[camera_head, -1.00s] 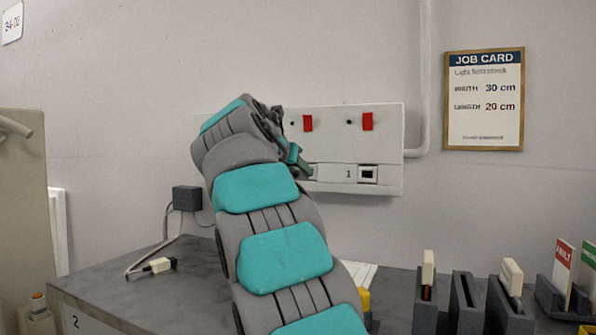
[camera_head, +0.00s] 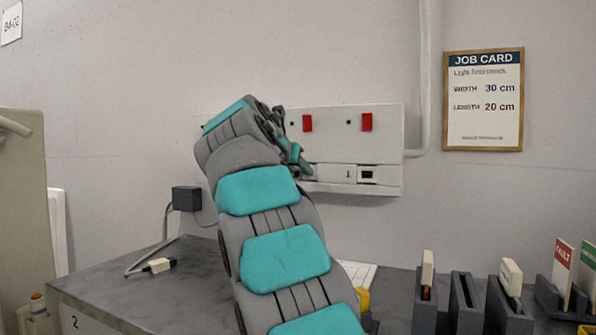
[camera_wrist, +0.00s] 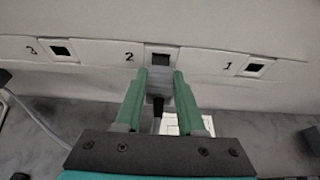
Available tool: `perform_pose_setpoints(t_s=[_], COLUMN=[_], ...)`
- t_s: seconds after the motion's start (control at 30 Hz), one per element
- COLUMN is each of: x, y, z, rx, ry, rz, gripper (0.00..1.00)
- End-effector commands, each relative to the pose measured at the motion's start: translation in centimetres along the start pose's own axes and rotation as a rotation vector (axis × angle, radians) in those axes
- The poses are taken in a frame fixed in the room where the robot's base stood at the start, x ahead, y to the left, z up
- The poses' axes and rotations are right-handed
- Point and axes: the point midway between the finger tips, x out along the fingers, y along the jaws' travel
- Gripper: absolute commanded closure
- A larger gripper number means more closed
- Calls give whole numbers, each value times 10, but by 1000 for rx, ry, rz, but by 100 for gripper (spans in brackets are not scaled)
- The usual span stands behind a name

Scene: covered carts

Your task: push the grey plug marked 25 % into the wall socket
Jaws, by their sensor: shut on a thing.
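My gripper (camera_wrist: 159,88) is shut on a grey plug (camera_wrist: 160,85), which sits between the two green fingers in the wrist view. The plug points at the wall socket marked 2 (camera_wrist: 160,49). Its front end is at or just short of the socket's dark opening; I cannot tell whether it has entered. The plug's 25 % mark is not readable. In the head view my arm hides the plug and most of the left of the white socket panel (camera_head: 334,178); the gripper (camera_head: 302,163) shows partly against the panel.
Socket 1 (camera_wrist: 256,66) and socket 3 (camera_wrist: 61,49) flank socket 2 and look empty. Red switches (camera_head: 367,122) sit above. A cream plug (camera_head: 159,266) lies on the grey bench (camera_head: 150,290). Dark holders (camera_head: 465,302) stand at right. A job card (camera_head: 484,100) hangs on the wall.

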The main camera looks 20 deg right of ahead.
Motion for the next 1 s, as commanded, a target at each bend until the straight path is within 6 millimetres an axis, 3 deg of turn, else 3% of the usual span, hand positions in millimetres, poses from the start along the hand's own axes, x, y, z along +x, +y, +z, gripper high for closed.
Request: perform_pose_setpoints(t_s=[1.0], x=[22], y=[0], z=[9], rx=[0], ry=[-1], rz=[0], gripper=[100])
